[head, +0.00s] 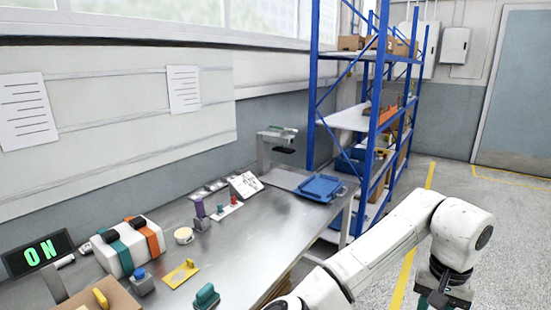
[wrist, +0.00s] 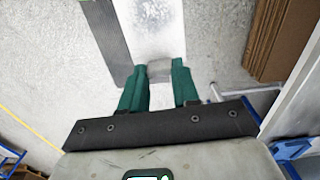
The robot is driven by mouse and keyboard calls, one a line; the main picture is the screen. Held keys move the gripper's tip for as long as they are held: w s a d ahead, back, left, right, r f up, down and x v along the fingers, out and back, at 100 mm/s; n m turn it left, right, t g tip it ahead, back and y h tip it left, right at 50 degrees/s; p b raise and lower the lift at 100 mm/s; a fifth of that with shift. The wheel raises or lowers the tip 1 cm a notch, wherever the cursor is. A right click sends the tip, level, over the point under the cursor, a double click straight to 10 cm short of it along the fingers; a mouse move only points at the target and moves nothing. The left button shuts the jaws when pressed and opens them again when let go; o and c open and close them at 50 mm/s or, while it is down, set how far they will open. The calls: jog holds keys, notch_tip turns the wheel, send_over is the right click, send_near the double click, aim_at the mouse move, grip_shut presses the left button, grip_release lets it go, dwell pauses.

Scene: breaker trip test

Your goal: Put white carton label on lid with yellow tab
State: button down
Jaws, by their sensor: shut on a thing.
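My gripper (wrist: 159,72) has its two green fingers closed on a small grey and white piece (wrist: 160,97), which looks like the white carton label. Its outline is hard to make out against the pale panel behind it. In the head view my gripper (head: 440,297) hangs at the lower right, beyond the bench, and its fingers are partly cut off by the frame edge. A brown lid (head: 117,300) with a yellow tab (head: 100,298) shows at the lower left on the bench, cut by the frame edge. My gripper is well to the right of it.
The steel bench (head: 265,222) holds an ON display (head: 40,252), a white case with teal and orange straps (head: 128,248), a yellow plate (head: 181,273), a teal-handled thing (head: 206,296) and a blue tray (head: 321,189). Blue shelving (head: 372,110) stands behind. The bench's middle is fairly clear.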

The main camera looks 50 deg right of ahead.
jog(key=w+a+f+n, duration=0.3)
jog(key=w+a+f, duration=0.1)
jog(key=w, duration=0.3)
jog(key=w+a+f+n, duration=0.3)
jog(key=w+a+f, duration=0.1)
jog(key=w, duration=0.3)
jog(key=w+a+f+n, duration=0.3)
jog(key=w+a+f, duration=0.1)
jog(key=w, duration=0.3)
jog(key=w+a+f+n, duration=0.3)
jog(key=a+f, duration=0.2)
jog(key=a, duration=0.5)
jog(key=w+a+f+n, duration=0.4)
jog(key=a+f, duration=0.1)
jog(key=a, duration=0.5)
jog(key=shift+a+f+n, duration=0.3)
jog(key=shift+f, duration=0.1)
